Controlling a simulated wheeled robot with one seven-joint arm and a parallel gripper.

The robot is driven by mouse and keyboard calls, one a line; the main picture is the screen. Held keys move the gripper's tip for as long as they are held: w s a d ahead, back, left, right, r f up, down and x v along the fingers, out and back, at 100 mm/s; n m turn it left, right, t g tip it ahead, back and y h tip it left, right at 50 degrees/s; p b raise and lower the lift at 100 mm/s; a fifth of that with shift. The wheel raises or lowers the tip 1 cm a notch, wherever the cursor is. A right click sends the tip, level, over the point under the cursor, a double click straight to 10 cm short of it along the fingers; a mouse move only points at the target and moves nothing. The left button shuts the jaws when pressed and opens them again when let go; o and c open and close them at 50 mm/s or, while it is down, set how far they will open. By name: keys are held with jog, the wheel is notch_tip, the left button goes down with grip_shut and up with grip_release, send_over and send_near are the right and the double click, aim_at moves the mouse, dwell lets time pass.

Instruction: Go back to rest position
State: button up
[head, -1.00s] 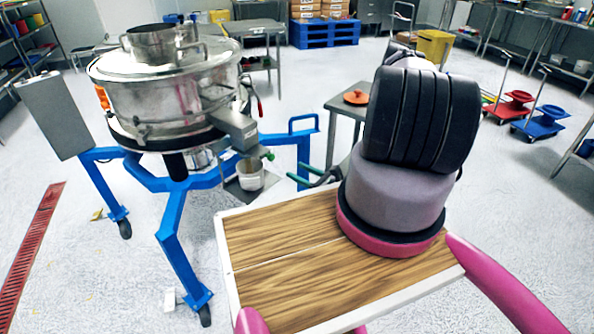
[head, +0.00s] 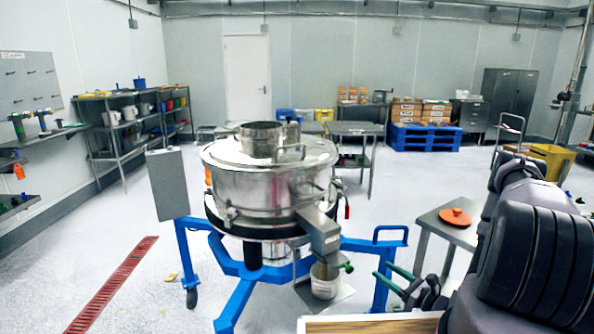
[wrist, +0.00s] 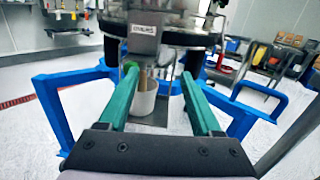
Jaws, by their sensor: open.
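My gripper (head: 395,278) has two green fingers and shows at the lower right of the head view, partly hidden by my own arm. In the wrist view my gripper (wrist: 163,85) is open and empty, its fingers spread and pointing at the sifter's outlet. The powder sifter (head: 262,195) is a round steel drum on a blue wheeled frame, left of my gripper. A white container (head: 325,281) stands under its outlet spout; it also shows beyond the fingers in the wrist view (wrist: 146,106). A gap between fingers and container cannot be judged.
A small steel table (head: 440,226) with an orange lid (head: 456,217) stands just behind my gripper. The sifter's blue frame (head: 378,245) reaches close to it. A red floor drain (head: 112,285) runs at the left.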

jog(key=s+a+r+n+g+y, duration=0.15)
jog(key=a+r+n+g, duration=0.25)
jog(key=r+n+g, duration=0.65)
jog(key=s+a+r+n+g+y, duration=0.1)
jog(key=a+r+n+g+y, duration=0.4)
jog(key=r, duration=1.1)
jog(key=s+d+r+n+t+h, duration=0.2)
jog(key=s+r+h, duration=0.2)
jog(key=r, duration=0.4)
jog(key=s+d+r+n+t+h, duration=0.2)
jog(key=s+r+h, duration=0.3)
jog(key=r, duration=0.3)
jog(key=s+d+r+n+t+h, duration=0.2)
jog(key=s+r+n+t+h, duration=0.2)
jog(key=r, duration=0.4)
jog(key=shift+s+d+r+h, duration=0.25)
jog(key=shift+s+h, duration=0.35)
jog(key=shift+h, duration=0.65)
